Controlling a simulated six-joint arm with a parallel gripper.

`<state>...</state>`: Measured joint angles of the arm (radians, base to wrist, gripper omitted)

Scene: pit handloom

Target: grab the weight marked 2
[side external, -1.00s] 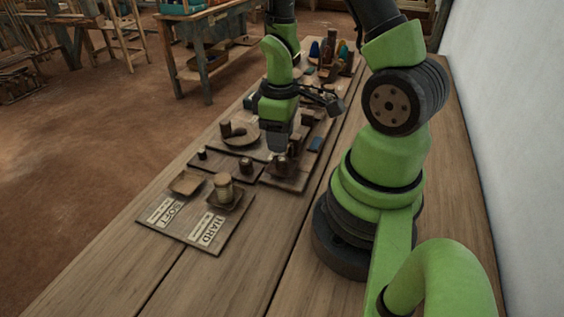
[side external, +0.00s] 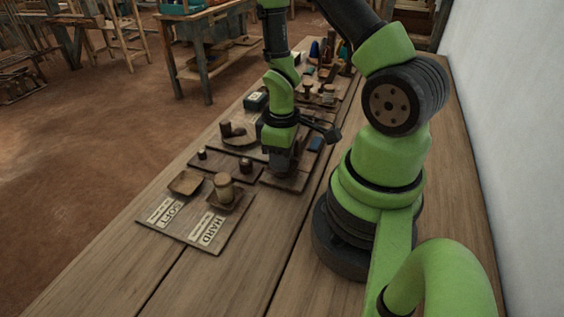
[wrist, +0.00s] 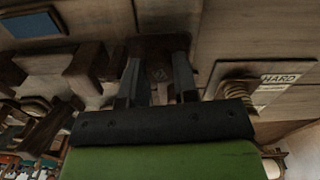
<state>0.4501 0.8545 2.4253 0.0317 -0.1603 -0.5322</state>
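My gripper (side external: 283,172) is low over a dark wooden board (side external: 292,186) in the side view, its fingers pointing down. In the wrist view my gripper (wrist: 157,76) has its two fingers apart, one on each side of a dark brown piece (wrist: 160,92) with a faint pale mark. I cannot read the mark as a 2, nor tell whether the fingers touch the piece. In the side view my gripper hides that piece. Other small dark cylinders are a weight-like one (side external: 246,165) and a smaller one (side external: 202,154); no numbers are legible on them.
Several bottles and pieces stand behind. The bench's front is clear.

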